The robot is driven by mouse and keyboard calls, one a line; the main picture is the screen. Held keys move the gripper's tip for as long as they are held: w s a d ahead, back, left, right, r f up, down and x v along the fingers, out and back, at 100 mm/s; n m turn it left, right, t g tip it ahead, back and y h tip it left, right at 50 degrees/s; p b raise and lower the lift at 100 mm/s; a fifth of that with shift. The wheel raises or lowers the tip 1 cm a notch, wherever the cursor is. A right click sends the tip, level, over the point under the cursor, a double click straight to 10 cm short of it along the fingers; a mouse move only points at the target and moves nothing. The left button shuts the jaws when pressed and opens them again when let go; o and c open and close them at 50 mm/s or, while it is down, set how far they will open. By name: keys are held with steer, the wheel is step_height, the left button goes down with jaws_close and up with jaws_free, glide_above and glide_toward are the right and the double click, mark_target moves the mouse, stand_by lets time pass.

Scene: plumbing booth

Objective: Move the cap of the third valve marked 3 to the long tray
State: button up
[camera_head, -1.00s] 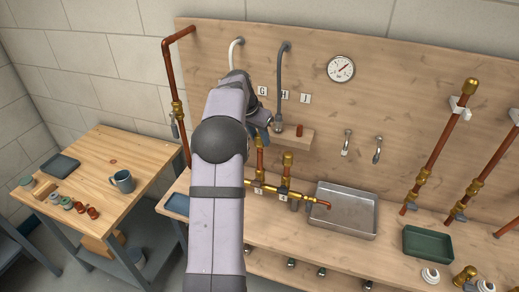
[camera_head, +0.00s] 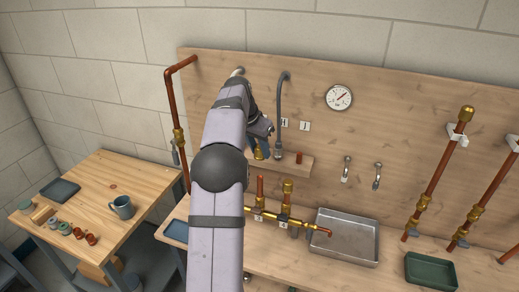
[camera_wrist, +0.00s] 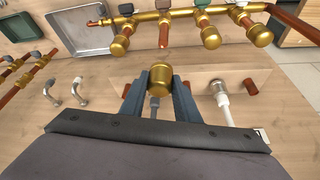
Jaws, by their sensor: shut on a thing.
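My gripper (camera_wrist: 158,98) is shut on a brass cap (camera_wrist: 160,80), which sits between the two fingertips in the wrist view. In the head view the held cap (camera_head: 259,154) shows below my wrist, in front of the board and above the brass manifold (camera_head: 272,216). A bare copper stub (camera_head: 260,187) stands on the manifold, beside a stub with a brass cap (camera_head: 288,186). The wrist view shows the bare stub (camera_wrist: 164,36) between capped ones. A blue tray (camera_head: 176,231) lies left of my arm, partly hidden. I cannot tell which tray is the long one.
A metal basin (camera_head: 346,252) is right of the manifold, and a green tray (camera_head: 430,270) is farther right. A small shelf (camera_head: 300,165) with a copper piece is close to my gripper. The side table holds a dark tray (camera_head: 60,190) and a mug (camera_head: 121,207).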

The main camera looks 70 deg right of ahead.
steer(key=shift+r+p, duration=1.15)
steer(key=shift+r, duration=0.2)
steer(key=w+a+f+n+t+b, duration=0.1)
steer(key=w+a+f+n+b, duration=0.1)
steer(key=w+a+f+b, duration=0.3)
steer(key=w+f+b, duration=0.4)
steer(key=w+f, duration=0.1)
steer(key=w, duration=0.2)
steer(key=shift+w+n, duration=0.2)
steer(key=shift+n, duration=0.1)
steer(key=w+a+f+n+b, duration=0.1)
steer(key=w+a+f+b, duration=0.1)
steer(key=w+a+f, duration=0.1)
steer(key=w+a+f+n+b, duration=0.1)
steer(key=w+a+f+b, duration=0.2)
steer(key=f, duration=0.3)
steer(key=w+a+f+t+b, duration=0.1)
steer(key=w+a+f+b, duration=0.1)
steer(key=w+a+f, duration=0.1)
steer(key=shift+w+f+n+b, duration=0.2)
steer(key=shift+f+n+b, duration=0.2)
steer(key=shift+f, duration=0.45)
steer(key=shift+c, duration=0.2)
steer(key=shift+w+d+f+n+t, duration=0.1)
steer(key=shift+w+f+n+t, duration=0.1)
steer(key=shift+w+f+n, duration=0.55)
steer(key=shift+w+d+f+n+t, duration=0.1)
steer(key=shift+w+f+n+t, duration=0.2)
steer(key=shift+w+f, duration=0.7)
